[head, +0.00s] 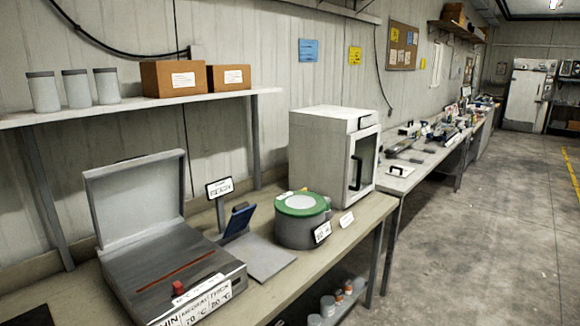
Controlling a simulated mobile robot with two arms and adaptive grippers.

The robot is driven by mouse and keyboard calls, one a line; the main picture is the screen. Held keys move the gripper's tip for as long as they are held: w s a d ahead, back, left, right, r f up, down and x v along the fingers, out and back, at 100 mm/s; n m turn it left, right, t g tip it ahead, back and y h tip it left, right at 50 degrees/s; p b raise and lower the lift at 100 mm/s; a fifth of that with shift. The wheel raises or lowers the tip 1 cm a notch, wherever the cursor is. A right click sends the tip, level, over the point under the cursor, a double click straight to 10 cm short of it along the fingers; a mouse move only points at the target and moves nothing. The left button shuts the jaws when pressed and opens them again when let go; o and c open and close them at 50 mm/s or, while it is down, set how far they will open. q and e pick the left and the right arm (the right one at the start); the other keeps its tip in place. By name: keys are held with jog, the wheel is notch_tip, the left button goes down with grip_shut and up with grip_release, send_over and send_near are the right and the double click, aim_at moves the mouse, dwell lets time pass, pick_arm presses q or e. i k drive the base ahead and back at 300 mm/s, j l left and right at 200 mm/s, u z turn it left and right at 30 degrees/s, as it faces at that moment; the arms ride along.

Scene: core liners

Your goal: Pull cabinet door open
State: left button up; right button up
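A white box-shaped cabinet (318,152) stands on the near bench, right of the middle of the head view. Its door (370,137) faces right, with a white frame around a dark pane, and looks closed. A dark vertical handle (357,172) is on the door. Neither of my grippers is in view.
A green-topped round device (300,205) stands on the bench in front of the cabinet. A grey machine with a raised lid (140,195) is at the near left. A second bench with several tools (430,140) runs behind. The concrete floor (480,235) at right is clear.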

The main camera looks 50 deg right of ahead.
aim_at(348, 199)
jog(key=z, duration=2.05)
jog(key=i+z, duration=0.3)
jog(key=i, duration=0.45)
